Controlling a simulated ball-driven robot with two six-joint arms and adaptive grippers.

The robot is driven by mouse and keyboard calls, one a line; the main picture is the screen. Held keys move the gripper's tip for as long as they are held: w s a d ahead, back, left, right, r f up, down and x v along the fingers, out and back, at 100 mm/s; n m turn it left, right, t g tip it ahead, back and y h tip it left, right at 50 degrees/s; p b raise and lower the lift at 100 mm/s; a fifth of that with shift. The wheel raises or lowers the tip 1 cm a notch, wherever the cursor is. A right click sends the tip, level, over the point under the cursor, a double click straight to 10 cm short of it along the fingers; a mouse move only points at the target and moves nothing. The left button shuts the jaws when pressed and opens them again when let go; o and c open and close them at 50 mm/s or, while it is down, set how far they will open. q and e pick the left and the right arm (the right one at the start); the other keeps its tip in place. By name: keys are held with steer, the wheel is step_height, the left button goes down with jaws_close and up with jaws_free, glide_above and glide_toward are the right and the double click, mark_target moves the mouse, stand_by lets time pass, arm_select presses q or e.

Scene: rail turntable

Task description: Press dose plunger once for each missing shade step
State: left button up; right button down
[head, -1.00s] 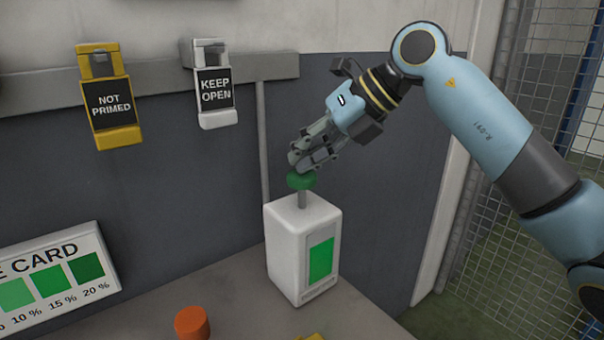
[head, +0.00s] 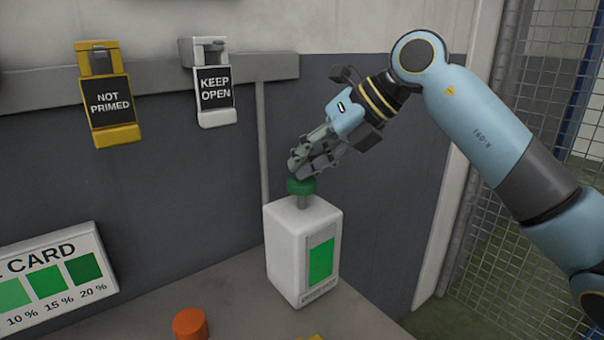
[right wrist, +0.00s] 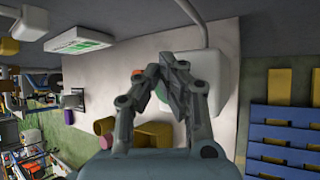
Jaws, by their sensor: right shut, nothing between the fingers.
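The dose plunger is a green knob (head: 301,186) on a grey rod, on top of a white dispenser box (head: 290,255) with a bright green window (head: 321,262). My right gripper (head: 298,170) is shut and empty, its fingertips right at the top of the knob; I cannot tell for sure whether they touch. The knob stands up clear of the box. In the right wrist view the shut fingers (right wrist: 160,75) partly hide the box (right wrist: 205,82). The shade card (head: 60,280) at lower left shows green patches marked 10 %, 15 % and 20 %. My left gripper is not in view.
A yellow "NOT PRIMED" tag (head: 109,103) and a white "KEEP OPEN" tag (head: 215,89) hang from a grey wall rail (head: 160,78). An orange round piece (head: 190,323) sits on the bench (head: 235,300) left of the dispenser. A mesh fence (head: 540,120) stands at the right.

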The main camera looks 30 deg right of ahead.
steer(key=shift+f+b, duration=0.3)
steer(key=shift+f, duration=0.2)
steer(key=shift+r, duration=0.15)
stand_by(0.3)
steer(key=shift+r+p, duration=1.3)
steer(key=shift+r, duration=0.4)
step_height(320, 180, up, 5)
steer(key=p, duration=0.3)
steer(key=shift+p, duration=0.3)
stand_by(0.9)
